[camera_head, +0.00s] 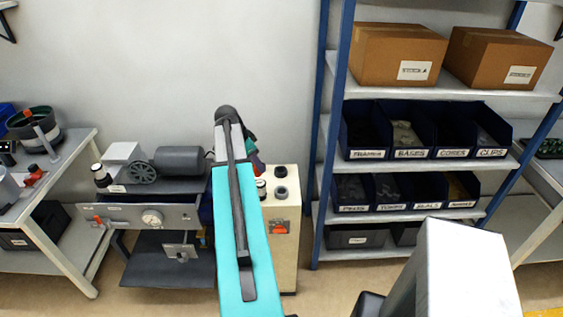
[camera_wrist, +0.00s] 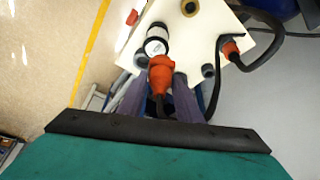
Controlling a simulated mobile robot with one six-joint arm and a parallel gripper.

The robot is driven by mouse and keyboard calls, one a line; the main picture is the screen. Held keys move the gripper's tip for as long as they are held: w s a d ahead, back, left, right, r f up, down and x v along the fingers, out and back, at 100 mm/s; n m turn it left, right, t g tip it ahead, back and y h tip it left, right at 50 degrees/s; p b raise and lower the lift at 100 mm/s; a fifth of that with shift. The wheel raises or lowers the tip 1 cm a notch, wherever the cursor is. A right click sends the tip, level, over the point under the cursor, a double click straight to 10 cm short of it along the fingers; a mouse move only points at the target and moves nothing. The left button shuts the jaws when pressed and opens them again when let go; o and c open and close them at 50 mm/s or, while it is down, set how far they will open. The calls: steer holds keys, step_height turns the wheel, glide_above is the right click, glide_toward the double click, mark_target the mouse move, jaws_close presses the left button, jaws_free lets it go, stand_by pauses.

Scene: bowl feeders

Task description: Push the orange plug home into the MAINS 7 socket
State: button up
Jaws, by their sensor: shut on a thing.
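In the wrist view my gripper (camera_wrist: 159,92) has its two purple-grey fingers closed on the orange plug (camera_wrist: 160,72). A dark cable runs back from the plug between the fingers. The plug's front end meets or overlaps the near end of a black-and-white socket (camera_wrist: 155,38) on the cream cabinet (camera_wrist: 194,46). I cannot tell how deep the plug sits. The socket's round label is too small to read, so I cannot confirm it is MAINS 7. In the head view the cream cabinet (camera_head: 280,258) stands behind my teal arm, which hides the plug.
Another orange plug (camera_wrist: 230,50) with a thick black cable sits at the cabinet's right side in the wrist view. A dark round fitting (camera_wrist: 190,8) is near the top. In the head view a bench with a motor (camera_head: 180,160) stands left and a blue-framed shelf (camera_head: 328,150) right.

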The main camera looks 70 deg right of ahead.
steer(key=s+d+m, duration=0.3)
steer(key=s, duration=0.5)
steer(key=shift+s+d+f+g+y+p, duration=0.25)
steer(key=shift+d+f+g+y+p, duration=0.1)
steer(key=shift+f+g+y, duration=0.1)
steer(key=shift+f, duration=0.2)
steer(key=shift+f+b, duration=1.65)
steer(key=shift+f, duration=1.65)
steer(key=shift+w+f+b, duration=0.1)
steer(key=shift+f+b, duration=1.3)
stand_by(1.8)
